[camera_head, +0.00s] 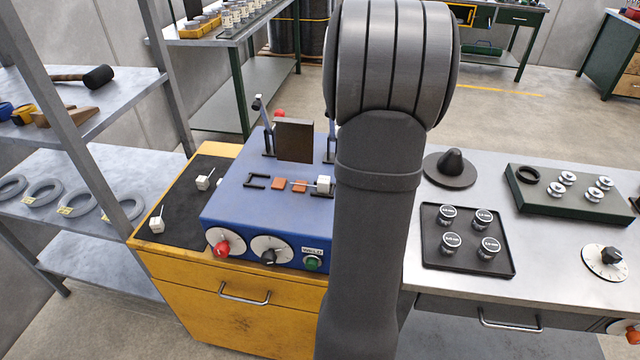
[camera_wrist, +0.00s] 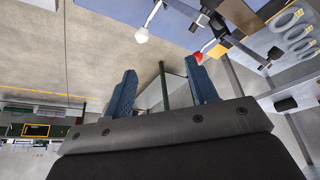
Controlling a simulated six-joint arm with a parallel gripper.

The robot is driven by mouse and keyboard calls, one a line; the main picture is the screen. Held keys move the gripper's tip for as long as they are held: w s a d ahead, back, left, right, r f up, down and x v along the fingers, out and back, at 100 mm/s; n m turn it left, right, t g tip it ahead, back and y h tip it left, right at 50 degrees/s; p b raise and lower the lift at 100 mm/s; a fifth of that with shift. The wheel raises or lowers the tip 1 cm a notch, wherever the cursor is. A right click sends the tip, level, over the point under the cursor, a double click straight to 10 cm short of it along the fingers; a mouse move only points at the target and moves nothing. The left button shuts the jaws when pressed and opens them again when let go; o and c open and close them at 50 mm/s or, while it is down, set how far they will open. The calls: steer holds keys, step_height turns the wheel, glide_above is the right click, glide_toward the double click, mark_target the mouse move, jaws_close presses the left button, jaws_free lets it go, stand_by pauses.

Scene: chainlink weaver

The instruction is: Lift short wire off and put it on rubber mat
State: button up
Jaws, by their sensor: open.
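The rubber mat (camera_head: 190,212) is the black sheet on the yellow cabinet at the left. I cannot tell which piece is the short wire; the wires are too small to make out. My gripper is hidden behind my arm in the head view. In the wrist view my gripper (camera_wrist: 161,66) is open, with nothing between its blue fingers.
The blue machine has an upright dark plate (camera_head: 294,140), levers and front knobs. My arm covers its right side. A black tray of round parts (camera_head: 430,252) and a dark cone-topped disc (camera_head: 450,170) stand on the metal table at right. Shelves with grey rings (camera_head: 44,190) are at left.

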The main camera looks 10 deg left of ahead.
steer(key=s+d+f+n+g+y, duration=0.1)
steer(key=s+d+f+n+g, duration=0.1)
steer(key=s+n, duration=0.35)
steer(key=s+d+f+n+g, duration=0.1)
steer(key=s+f+n, duration=0.2)
steer(key=s, duration=0.5)
steer(key=shift+n, duration=0.25)
steer(key=x, duration=1.2)
steer(key=shift+s+x, duration=0.1)
steer(key=shift+x, duration=1.25)
steer(key=shift+s+x, duration=0.15)
steer(key=shift+x, duration=1.2)
steer(key=shift+d, duration=0.1)
steer(key=shift+c, duration=0.4)
steer(key=c, duration=1)
